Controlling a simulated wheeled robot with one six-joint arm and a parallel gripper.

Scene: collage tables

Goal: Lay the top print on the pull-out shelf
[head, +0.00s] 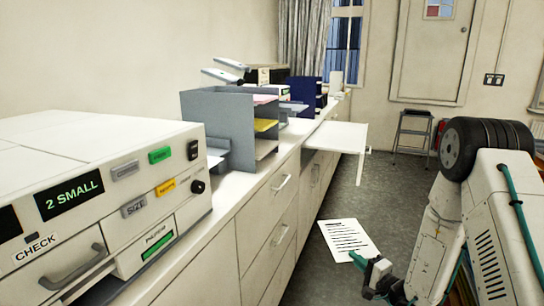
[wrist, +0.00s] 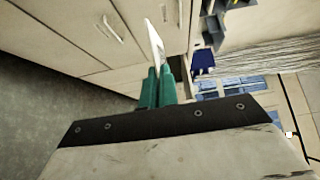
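A white print (head: 347,239) with dark lines of text is held out in front of the cabinets, over the grey floor. My gripper (head: 360,261) is shut on the print's near right edge. In the wrist view my green fingers (wrist: 159,84) are close together, and the print (wrist: 155,42) shows nearly edge-on between and beyond them. The pull-out shelf (head: 338,137) is a white panel sticking out from the counter front, farther away than the print. Its visible top is bare. The print is apart from the shelf.
A white printer (head: 95,200) with a "2 SMALL" display fills the near left. A grey sorter (head: 217,128) with coloured paper stands on the counter beyond it, with blue trays (head: 306,95) farther back. A step stool (head: 413,132) stands by the far wall.

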